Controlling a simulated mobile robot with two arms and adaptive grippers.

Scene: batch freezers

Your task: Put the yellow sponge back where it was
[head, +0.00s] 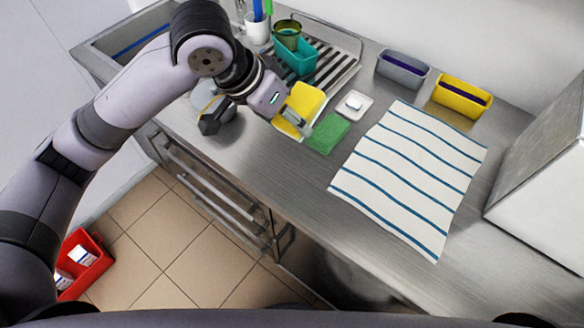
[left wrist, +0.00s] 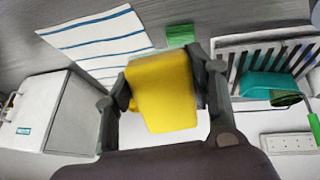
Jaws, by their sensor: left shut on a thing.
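My right gripper is not in view.
A striped towel (head: 411,175) covers the counter to the right. A white dish with soap (head: 353,106), a grey bin (head: 403,71) and a yellow bin (head: 461,98) stand behind. A drying rack (head: 343,70) with a teal container (head: 295,60) is near the sink. A white box (head: 545,185) stands far right.

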